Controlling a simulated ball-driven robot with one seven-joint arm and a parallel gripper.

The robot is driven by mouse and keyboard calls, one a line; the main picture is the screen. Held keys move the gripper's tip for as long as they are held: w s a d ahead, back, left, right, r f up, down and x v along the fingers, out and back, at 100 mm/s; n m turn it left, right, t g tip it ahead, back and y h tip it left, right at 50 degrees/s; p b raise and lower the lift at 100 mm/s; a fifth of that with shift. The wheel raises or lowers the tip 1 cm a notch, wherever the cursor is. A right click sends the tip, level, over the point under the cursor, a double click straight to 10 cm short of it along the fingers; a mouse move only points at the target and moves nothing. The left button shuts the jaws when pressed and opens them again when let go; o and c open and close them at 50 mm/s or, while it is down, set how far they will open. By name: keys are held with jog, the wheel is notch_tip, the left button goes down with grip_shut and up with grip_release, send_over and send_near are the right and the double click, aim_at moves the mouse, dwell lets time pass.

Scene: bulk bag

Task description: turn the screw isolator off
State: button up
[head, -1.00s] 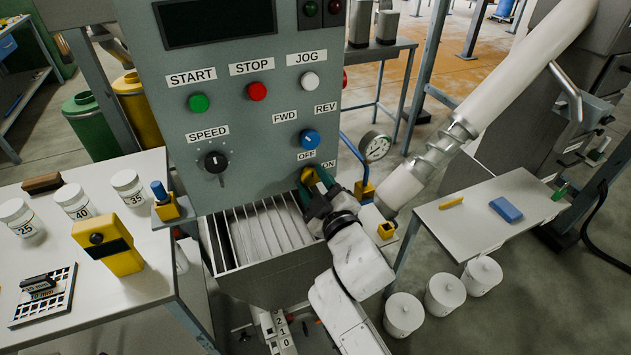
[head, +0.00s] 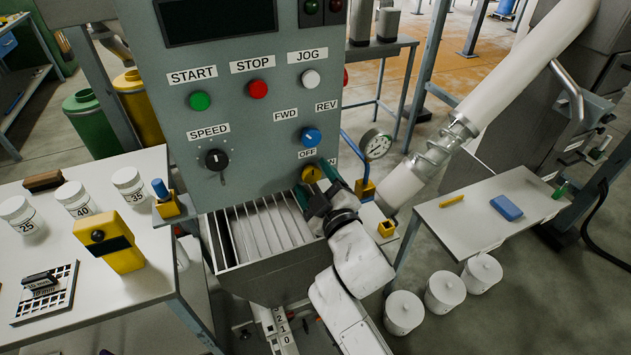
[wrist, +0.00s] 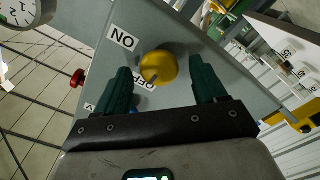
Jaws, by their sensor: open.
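The screw isolator is a yellow rotary knob (head: 312,173) low on the grey control panel, below the OFF label (head: 307,154). In the wrist view the yellow knob (wrist: 158,68) has a dark slot-like mark on its lower left side, between the ON label (wrist: 122,38) and the partly covered OFF label (wrist: 143,84). My gripper (head: 318,190) is at the panel's lower right edge. In the wrist view its two green fingers stand apart on either side of the knob (wrist: 165,88), open and not touching it. In the head view the fingers cover most of the ON label.
A blue selector knob (head: 311,136) sits just above the isolator. A slatted hopper (head: 262,232) is below the panel. A pressure gauge (head: 376,144) and a yellow block (head: 386,229) stand to the right. A red knob (wrist: 78,78) shows at left in the wrist view.

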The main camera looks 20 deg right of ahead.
jog(key=s+b, duration=0.1)
jog(key=s, duration=0.9)
jog(key=shift+s, duration=0.4)
